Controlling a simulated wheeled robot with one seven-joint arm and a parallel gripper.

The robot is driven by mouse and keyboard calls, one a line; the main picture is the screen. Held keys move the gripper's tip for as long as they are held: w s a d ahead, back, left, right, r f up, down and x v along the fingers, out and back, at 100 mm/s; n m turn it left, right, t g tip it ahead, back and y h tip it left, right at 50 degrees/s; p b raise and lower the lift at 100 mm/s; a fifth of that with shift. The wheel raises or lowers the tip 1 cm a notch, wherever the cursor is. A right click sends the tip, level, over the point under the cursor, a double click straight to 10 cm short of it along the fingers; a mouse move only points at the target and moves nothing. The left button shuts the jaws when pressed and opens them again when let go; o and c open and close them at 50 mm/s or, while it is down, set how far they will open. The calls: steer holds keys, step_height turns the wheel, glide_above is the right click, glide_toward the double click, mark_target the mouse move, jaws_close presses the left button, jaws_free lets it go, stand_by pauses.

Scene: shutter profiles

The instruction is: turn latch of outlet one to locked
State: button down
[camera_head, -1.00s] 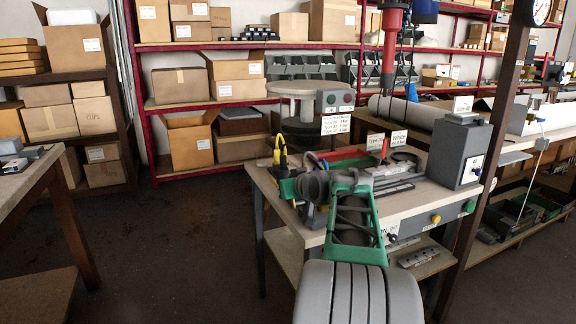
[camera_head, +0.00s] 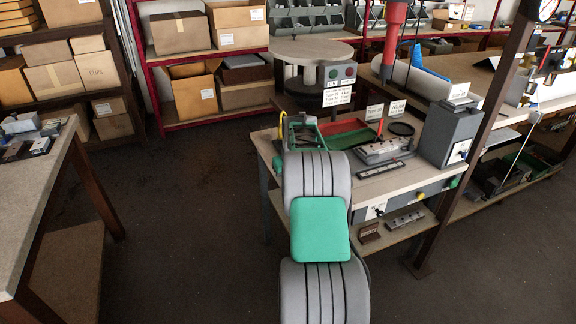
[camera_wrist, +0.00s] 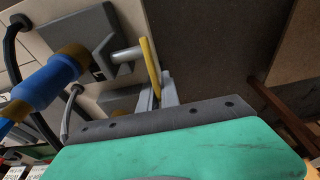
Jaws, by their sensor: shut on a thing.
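In the wrist view, a yellow latch lever (camera_wrist: 150,66) sits at the end of a pale round shaft on a grey outlet box (camera_wrist: 97,40). My gripper (camera_wrist: 160,93) is shut on the lever's lower end, with its fingers on either side. A blue plug with a brass-coloured ring (camera_wrist: 48,81) sits in the box beside the lever. No outlet number is readable. A yellow curved piece (camera_head: 282,124) shows there.
A red-edged tray (camera_head: 348,132), a grey metal fixture (camera_head: 380,150) and a grey box (camera_head: 450,133) stand on the bench. A brown post (camera_head: 478,140) rises at its right. Another table (camera_head: 40,215) stands at the left, with open floor (camera_head: 190,220) between.

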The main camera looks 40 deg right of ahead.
steer(key=shift+s+a+f+g+y+p, duration=0.1)
steer(key=shift+s+f+g+y+p, duration=0.2)
steer(key=shift+g+p, duration=0.4)
steer(key=shift+w+a+f+g+y+p, duration=0.1)
steer(key=shift+f+g+p, duration=0.35)
steer(key=shift+p, duration=0.45)
steer(key=shift+s+f, duration=0.1)
steer(key=shift+s, duration=0.05)
steer(key=c, duration=1.6)
jaws_free()
steer(key=shift+d, duration=0.1)
step_height(320, 180, up, 8)
steer(key=shift+b, duration=0.35)
